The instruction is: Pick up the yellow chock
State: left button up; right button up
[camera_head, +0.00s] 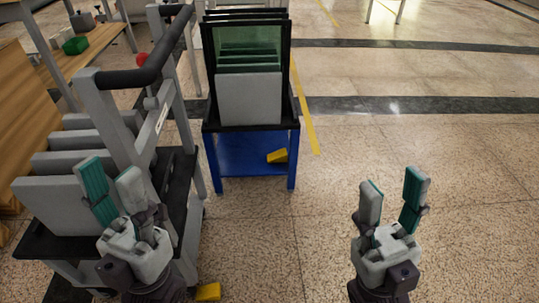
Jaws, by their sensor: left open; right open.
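Two yellow blocks that look like chocks are in view. One yellow chock (277,156) sits low at the right side of the blue rack cart, seemingly on its blue lower shelf. Another yellow chock (208,292) lies on the floor at the bottom edge, beside the left cart and partly cut off. My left gripper (112,180) is open and empty, in front of the left cart's grey panels. My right gripper (393,188) is open and empty over bare floor, to the right of both chocks.
The blue rack cart (244,171) carries upright framed panels. The left cart (70,244) holds grey slabs and has a dark push handle (130,76). A wooden table (88,45) with a green box (75,45) stands behind. The floor at right is clear.

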aim_at(281, 156)
jog(key=i+l+u, duration=0.1)
jog(key=u, duration=0.35)
jog(key=i+l+u, duration=0.1)
jog(key=l+u, duration=0.15)
jog(key=u, duration=0.2)
jog(key=l+u, duration=0.2)
jog(key=u, duration=0.2)
jog(key=i+l+u, duration=0.1)
jog(key=l+u, duration=0.15)
jog(key=u, duration=0.2)
jog(key=l+u, duration=0.1)
jog(key=l, duration=0.4)
jog(key=l+u, duration=0.1)
jog(key=l, duration=0.4)
jog(key=k+l+u, duration=0.1)
jog(key=l, duration=0.35)
jog(key=l+u, duration=0.1)
jog(key=l, duration=0.4)
jog(key=k+l+u, duration=0.1)
jog(key=l, duration=0.4)
jog(key=k+l+u, duration=0.1)
jog(key=l, duration=0.35)
jog(key=k+l+u, duration=0.1)
jog(key=l, duration=0.4)
